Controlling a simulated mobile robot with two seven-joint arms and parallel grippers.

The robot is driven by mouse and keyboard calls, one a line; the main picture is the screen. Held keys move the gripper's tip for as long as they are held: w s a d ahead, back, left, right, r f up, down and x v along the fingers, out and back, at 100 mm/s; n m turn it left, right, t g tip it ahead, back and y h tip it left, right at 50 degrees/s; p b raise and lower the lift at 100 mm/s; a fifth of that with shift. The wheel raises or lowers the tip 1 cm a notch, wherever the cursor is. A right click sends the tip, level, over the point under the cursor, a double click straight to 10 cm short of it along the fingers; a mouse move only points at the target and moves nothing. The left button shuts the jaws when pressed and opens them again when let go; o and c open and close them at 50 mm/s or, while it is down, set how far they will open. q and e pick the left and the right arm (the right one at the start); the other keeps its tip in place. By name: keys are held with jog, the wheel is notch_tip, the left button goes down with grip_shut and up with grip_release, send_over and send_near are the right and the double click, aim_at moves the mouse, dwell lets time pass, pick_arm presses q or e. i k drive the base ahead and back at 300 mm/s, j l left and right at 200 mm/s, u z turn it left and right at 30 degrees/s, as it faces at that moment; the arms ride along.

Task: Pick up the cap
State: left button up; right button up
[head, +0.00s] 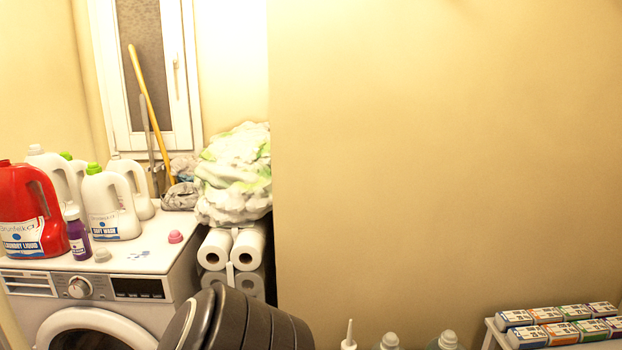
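A small pink cap (175,236) sits on the right part of the white washing machine's top (150,262). A second small cap, pale grey-white (102,255), sits near the front edge of the same top, left of the pink one. Both are apart from the bottles. Neither of my grippers is in view.
A red laundry liquid jug (45,240), a purple bottle (77,232) and several white jugs (110,205) crowd the machine's left and back. Paper rolls (248,247) and piled cloth (235,175) stand at right. A dark ribbed shape, unclear what, fills the lower middle.

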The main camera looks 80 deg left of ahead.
aim_at(102, 255)
jog(key=u, duration=4.1)
